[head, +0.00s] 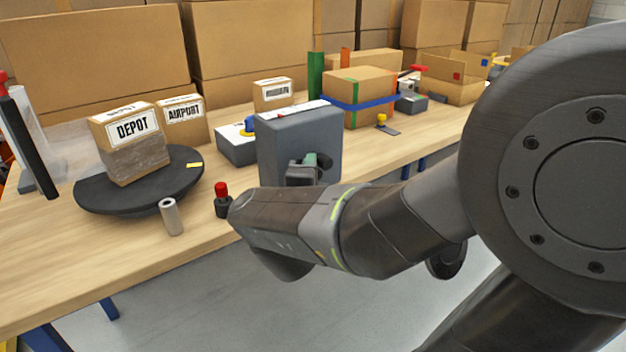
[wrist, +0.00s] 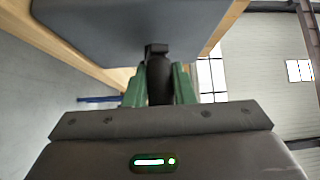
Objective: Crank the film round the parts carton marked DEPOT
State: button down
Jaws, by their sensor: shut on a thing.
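The carton marked DEPOT (head: 133,128) stands on a black round turntable (head: 95,192) at the left of the bench. Clear film (head: 140,160) covers the lower part of the carton; its upper part with the label is bare. A grey crank box (head: 300,135) stands at the bench's front edge, right of the turntable. My gripper (wrist: 159,78) is shut on the dark crank handle (wrist: 159,88) below that box in the wrist view. In the head view my gripper (head: 312,166) is at the box's near face, and my wrist hides part of the handle.
A film stand (head: 30,145) with a red top is at the far left. The AIRPORT carton (head: 183,122) stands behind the turntable. A small grey roll (head: 171,217) and a red-topped knob (head: 222,195) are near the front edge. A strapped carton (head: 358,85) stands further right.

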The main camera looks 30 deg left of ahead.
dwell(0.6)
jog(key=c, duration=1.2)
grip_release()
jog(key=shift+f, duration=0.1)
jog(key=v, duration=1.3)
jog(key=shift+s+p, duration=0.35)
jog(key=shift+p, duration=0.05)
jog(key=shift+d+f, duration=0.1)
jog(key=shift+f, duration=0.05)
